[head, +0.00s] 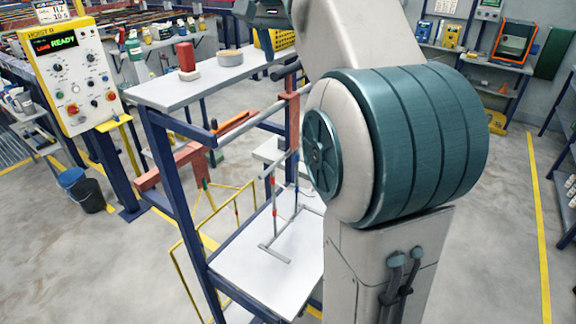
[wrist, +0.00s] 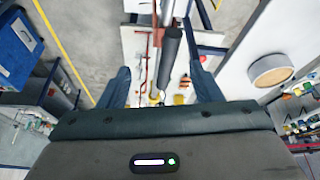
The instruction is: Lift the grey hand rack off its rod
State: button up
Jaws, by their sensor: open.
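A dark grey cylindrical handle (head: 285,70), which looks like the grey hand rack's grip, is at the right end of the grey rod (head: 262,112) in the head view. In the wrist view the grey handle (wrist: 172,46) lies ahead of my gripper (wrist: 162,80), roughly in line with the gap between the fingers. The fingers are wide apart with nothing gripped. In the head view only the underside of my gripper shows at the top edge. Thin uprights with red and blue pieces (head: 272,195) show below; I cannot tell which handle they hang from.
An orange handle (head: 237,122) lies by the rod's left end. The blue-framed stand has a grey top shelf (head: 205,88) with a red cylinder (head: 186,60) and a round dish (head: 231,62), and a white lower shelf (head: 250,272). A hoist panel (head: 75,85) stands left.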

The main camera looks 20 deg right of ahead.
aim_at(288, 76)
jog(key=shift+x, duration=0.85)
jog(key=shift+a+p+x, duration=0.2)
jog(key=shift+p+x, duration=0.15)
jog(key=shift+x, duration=1.25)
jog(key=shift+a+p+x, duration=0.15)
jog(key=shift+p+x, duration=0.15)
jog(key=shift+x, duration=1.25)
jog(key=shift+w, duration=0.15)
grip_shut()
